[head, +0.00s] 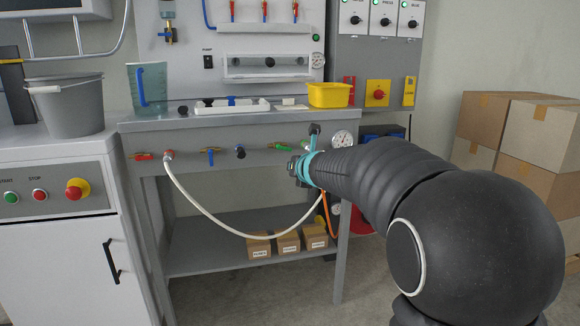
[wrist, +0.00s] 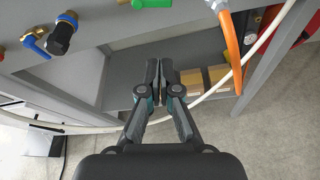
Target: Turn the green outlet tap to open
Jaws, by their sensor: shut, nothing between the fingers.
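The green tap (head: 282,147) is on the front rail of the grey workbench in the head view, its handle lying roughly level. It also shows at the top edge of the wrist view (wrist: 151,3), partly cut off. My gripper (wrist: 159,68) is shut and empty, its fingertips below the green handle in the wrist view and apart from it. In the head view my gripper (head: 296,167) shows just below and right of the green tap, with its fingers partly hidden by my arm.
A blue tap (head: 211,153), a black knob (head: 240,153) and a red tap (head: 142,156) sit left along the rail. A white hose (head: 215,222) loops in front. An orange hose (wrist: 232,45) hangs right of my fingers. Several boxes (wrist: 200,78) sit on the lower shelf.

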